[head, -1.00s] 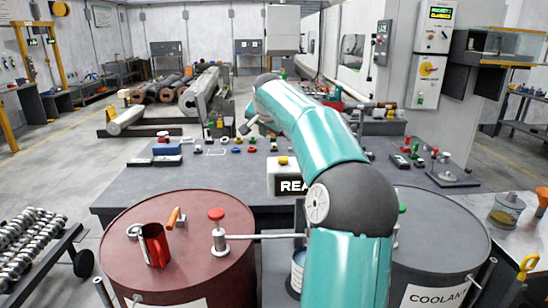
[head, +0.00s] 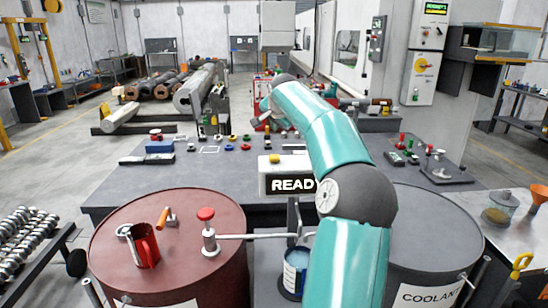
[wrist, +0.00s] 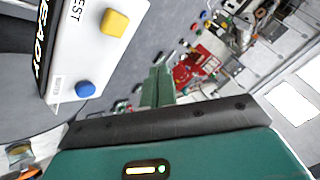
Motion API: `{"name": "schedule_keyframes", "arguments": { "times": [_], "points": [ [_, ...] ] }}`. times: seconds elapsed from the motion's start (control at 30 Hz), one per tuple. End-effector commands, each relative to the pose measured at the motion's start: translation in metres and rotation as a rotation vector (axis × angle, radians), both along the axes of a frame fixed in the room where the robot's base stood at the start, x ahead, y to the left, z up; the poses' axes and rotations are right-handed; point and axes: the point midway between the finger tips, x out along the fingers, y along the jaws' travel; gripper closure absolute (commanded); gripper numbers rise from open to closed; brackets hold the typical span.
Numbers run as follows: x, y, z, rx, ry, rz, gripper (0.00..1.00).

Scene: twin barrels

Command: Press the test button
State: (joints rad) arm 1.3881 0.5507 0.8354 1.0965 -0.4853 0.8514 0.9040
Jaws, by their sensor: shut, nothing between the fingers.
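The test button is the yellow button (wrist: 114,22) on a white box (wrist: 75,50), beside a partly cropped label reading "EST" in the wrist view. In the head view, the yellow button (head: 274,159) tops the box (head: 268,184) with the "READY" sign, on the grey table behind the barrels. My gripper (wrist: 158,78) is shut and empty, to the right of and below the yellow button in the wrist picture, apart from it. In the head view my teal arm reaches over the table; its fingertips cannot be made out.
A blue button (wrist: 85,89) sits on the same box. A dark coolant barrel (head: 435,235) stands front right. Several small parts lie across the table.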

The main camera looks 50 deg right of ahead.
Motion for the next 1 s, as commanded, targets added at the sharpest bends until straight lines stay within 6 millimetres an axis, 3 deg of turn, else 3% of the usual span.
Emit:
{"name": "schedule_keyframes", "arguments": {
  "times": [0.5, 1.0],
  "points": [
    [0.002, 0.0, -0.066, 0.0, 0.002, 0.005, 1.0],
    [0.002, 0.0, -0.076, 0.0, 0.0, 0.004, 1.0]
  ]
}}
